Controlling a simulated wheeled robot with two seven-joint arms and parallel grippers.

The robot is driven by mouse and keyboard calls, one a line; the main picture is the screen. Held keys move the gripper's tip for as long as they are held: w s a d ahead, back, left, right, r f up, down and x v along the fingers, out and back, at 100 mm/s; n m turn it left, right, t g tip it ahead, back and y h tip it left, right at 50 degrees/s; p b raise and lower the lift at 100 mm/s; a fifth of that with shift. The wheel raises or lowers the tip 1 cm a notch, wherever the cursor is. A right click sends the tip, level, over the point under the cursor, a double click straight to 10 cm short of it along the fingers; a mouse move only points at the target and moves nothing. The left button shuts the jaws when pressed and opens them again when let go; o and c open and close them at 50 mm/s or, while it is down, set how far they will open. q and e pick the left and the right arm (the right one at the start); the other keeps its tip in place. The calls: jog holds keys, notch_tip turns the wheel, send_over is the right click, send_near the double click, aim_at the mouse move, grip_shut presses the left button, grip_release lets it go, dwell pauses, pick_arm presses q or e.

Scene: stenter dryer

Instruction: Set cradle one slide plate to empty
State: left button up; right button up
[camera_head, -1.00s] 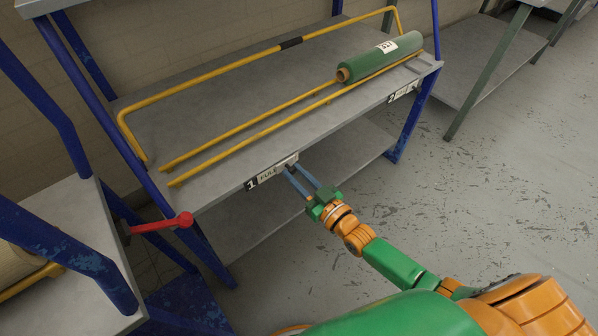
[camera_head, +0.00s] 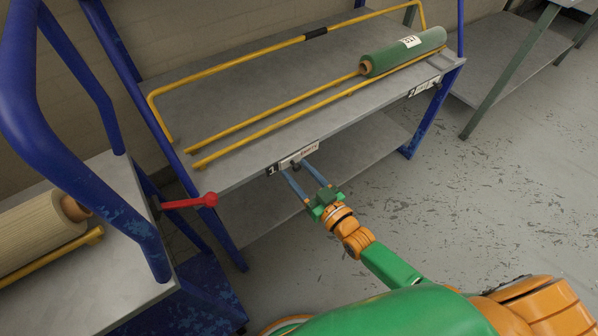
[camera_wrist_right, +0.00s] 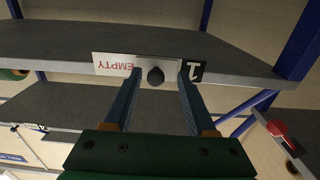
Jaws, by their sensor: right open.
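The cradle one slide plate (camera_head: 310,150) sits on the front edge of the blue-framed table, beside a black label with a white 1 (camera_head: 271,170). In the right wrist view the white plate (camera_wrist_right: 112,64) shows the word EMPTY upside down. A dark round knob (camera_wrist_right: 155,77) stands out beside the word. My right gripper (camera_head: 298,169) is open at the plate, with one finger on each side of the knob. The fingers look apart from the knob. My left gripper is in neither view.
Yellow rails (camera_head: 262,125) lie on the tabletop, with a green roll (camera_head: 405,50) at the right end, above a second label plate (camera_head: 424,86). A red-tipped lever (camera_head: 208,200) projects at left, near a beige roll (camera_head: 35,232). Floor at right is clear.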

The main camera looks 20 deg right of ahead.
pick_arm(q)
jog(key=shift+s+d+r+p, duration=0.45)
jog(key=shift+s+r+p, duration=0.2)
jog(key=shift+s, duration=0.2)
pick_arm(e)
jog(key=v, duration=0.7)
